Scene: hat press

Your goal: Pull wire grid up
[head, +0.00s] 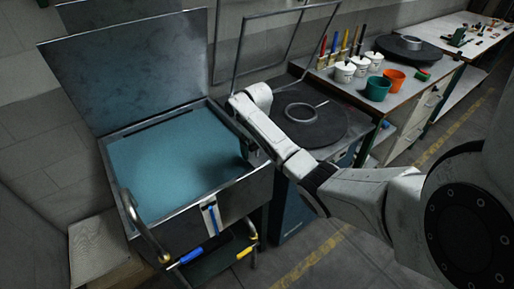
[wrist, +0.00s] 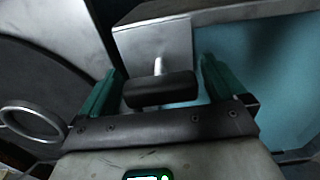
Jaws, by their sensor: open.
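My gripper (wrist: 161,68) is open in the wrist view, its two green fingers apart. A dark cylindrical handle (wrist: 160,91) on a short metal stem lies crosswise between them, with gaps visible at both ends. The stem meets the metal wall of a box (wrist: 150,36). In the head view the box (head: 240,197) is open, with a flat blue surface inside; my gripper (head: 250,150) is at its right wall, mostly hidden by my arm. A thin upright metal frame (head: 237,62) stands behind; I cannot make out any wire mesh in it.
The box's raised lid (head: 130,70) stands at the back left. A round dark plate (head: 325,122) with a metal ring (head: 300,112) lies right of the box. A bench (head: 350,88) holds white pots and a green pot (head: 378,89). Floor is clear at the lower right.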

